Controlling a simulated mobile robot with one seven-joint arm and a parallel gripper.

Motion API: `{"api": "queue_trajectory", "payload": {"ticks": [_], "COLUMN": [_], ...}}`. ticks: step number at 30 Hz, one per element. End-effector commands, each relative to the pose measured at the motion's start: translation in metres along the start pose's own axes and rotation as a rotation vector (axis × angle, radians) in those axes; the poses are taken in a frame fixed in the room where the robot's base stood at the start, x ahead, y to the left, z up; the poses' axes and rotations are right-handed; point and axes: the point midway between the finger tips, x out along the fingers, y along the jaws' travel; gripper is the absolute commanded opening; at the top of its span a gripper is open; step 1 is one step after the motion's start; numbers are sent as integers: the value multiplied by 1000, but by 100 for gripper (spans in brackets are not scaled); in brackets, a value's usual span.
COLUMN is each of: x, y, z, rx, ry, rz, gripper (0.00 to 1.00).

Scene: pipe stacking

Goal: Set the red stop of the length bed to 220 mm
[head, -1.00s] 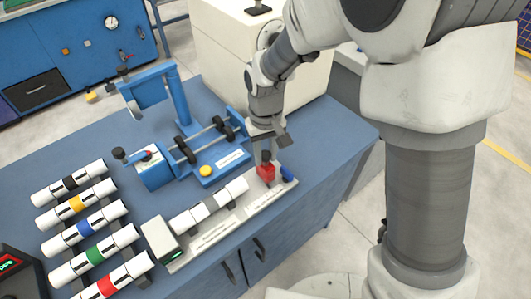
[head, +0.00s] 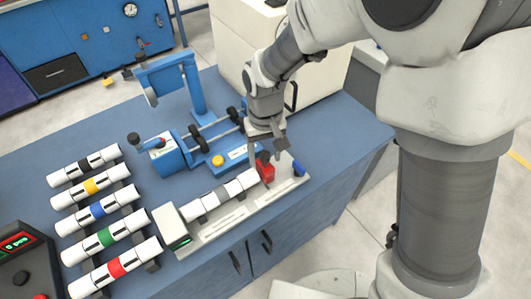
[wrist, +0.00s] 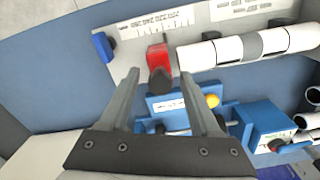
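The length bed (head: 236,221) lies along the table's front edge, with a green-lit end block (head: 171,229) at its left. A white pipe with grey bands (head: 213,196) lies in it. The red stop (head: 265,172) stands close to the pipe's right end; I cannot tell if they touch. In the wrist view the red stop (wrist: 158,58) carries a black knob (wrist: 160,82). My gripper (wrist: 160,78) is open, with its fingers apart on either side of the knob in the picture. The scale (wrist: 150,25) is too small to read surely.
A blue block (head: 299,168) sits at the bed's right end. Behind the bed stands a blue fixture (head: 162,158) with rollers and a yellow button (head: 217,160). Several colour-banded pipes (head: 105,236) lie on a rack at left. A red-lit display box (head: 22,262) is at far left.

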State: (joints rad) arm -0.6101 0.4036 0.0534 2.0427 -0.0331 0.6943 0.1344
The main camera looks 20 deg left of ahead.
Motion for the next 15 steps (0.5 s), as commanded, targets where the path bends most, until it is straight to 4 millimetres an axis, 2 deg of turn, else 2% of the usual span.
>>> {"api": "queue_trajectory", "payload": {"ticks": [8, 11, 15], "x": [-2, -12, -39], "y": [0, 0, 0], "z": [0, 0, -1], "rx": [0, 0, 1], "ry": [-1, 2, 4], "rz": [0, -1, -1], "gripper": [63, 63, 63]}}
